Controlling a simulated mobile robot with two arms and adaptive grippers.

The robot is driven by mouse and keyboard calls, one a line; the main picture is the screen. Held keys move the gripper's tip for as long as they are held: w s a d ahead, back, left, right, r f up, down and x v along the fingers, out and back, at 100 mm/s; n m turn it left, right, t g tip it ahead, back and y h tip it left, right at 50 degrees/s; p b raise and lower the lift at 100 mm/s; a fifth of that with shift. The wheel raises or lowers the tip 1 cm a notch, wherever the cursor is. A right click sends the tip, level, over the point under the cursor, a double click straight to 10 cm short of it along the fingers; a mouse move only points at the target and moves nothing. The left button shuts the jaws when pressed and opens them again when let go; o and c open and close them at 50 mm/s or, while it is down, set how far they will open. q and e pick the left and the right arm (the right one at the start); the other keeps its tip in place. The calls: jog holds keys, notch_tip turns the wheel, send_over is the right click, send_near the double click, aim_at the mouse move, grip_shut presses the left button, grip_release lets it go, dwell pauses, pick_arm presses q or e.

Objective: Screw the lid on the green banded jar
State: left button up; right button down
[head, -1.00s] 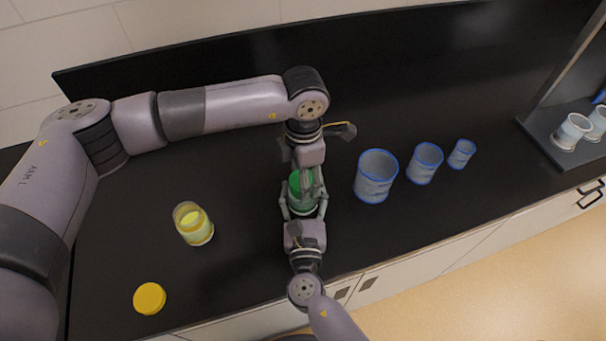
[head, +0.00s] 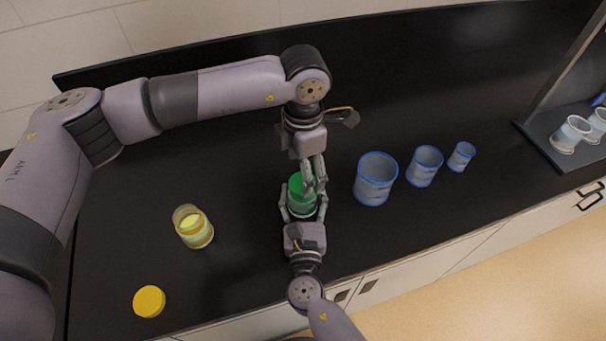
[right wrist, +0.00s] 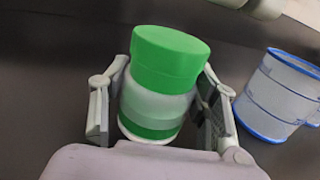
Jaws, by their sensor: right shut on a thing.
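The green banded jar (right wrist: 158,108) stands upright on the counter, clasped by my right gripper (head: 301,208) from the front. The green lid (right wrist: 170,55) sits on top of the jar; whether its thread is tight cannot be told. The lid also shows in the head view (head: 297,187). My left gripper (head: 314,180) hangs above and just right of the lid with its fingers a little apart and nothing between them. In the right wrist view, part of it shows at the top right, clear of the lid.
A yellow banded jar (head: 194,228) stands to the left, with a yellow lid (head: 149,301) lying near the front edge. Three blue-rimmed containers (head: 375,180) (head: 424,167) (head: 461,157) stand to the right. A dark stand (head: 548,146) with white cups is at the far right.

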pick_arm(q)
jog(key=shift+r, duration=0.2)
jog(key=shift+c, duration=0.2)
jog(key=shift+r+n, duration=1.75)
jog(key=shift+n, duration=0.05)
jog(key=shift+f, duration=4)
jog(key=c, duration=1.3)
